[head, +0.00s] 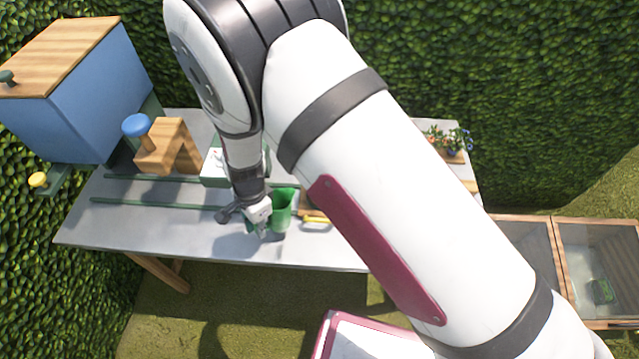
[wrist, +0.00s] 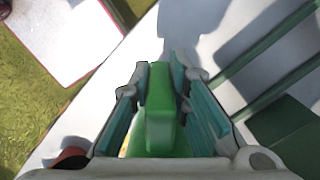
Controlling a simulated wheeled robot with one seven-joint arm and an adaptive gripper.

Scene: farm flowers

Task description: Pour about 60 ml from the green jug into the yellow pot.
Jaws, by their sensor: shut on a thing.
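The green jug (head: 282,212) stands upright at the front middle of the table, as far as the head view shows. My gripper (head: 262,226) is at its left side. In the wrist view my gripper (wrist: 172,105) is shut on the jug's green handle (wrist: 160,110), which lies between the two finger pads. I cannot tell whether the jug touches the table. A yellow thing (head: 316,222), maybe the yellow pot's rim, shows just right of the jug; my arm hides most of that area. The liquid in the jug is not visible.
A blue box with a wooden lid (head: 100,90) stands at the back left, beside a wooden block with a blue knob (head: 165,145). Green rails (head: 150,203) run along the grey table (head: 120,228). Potted flowers (head: 450,142) stand at the right. The front left tabletop is clear.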

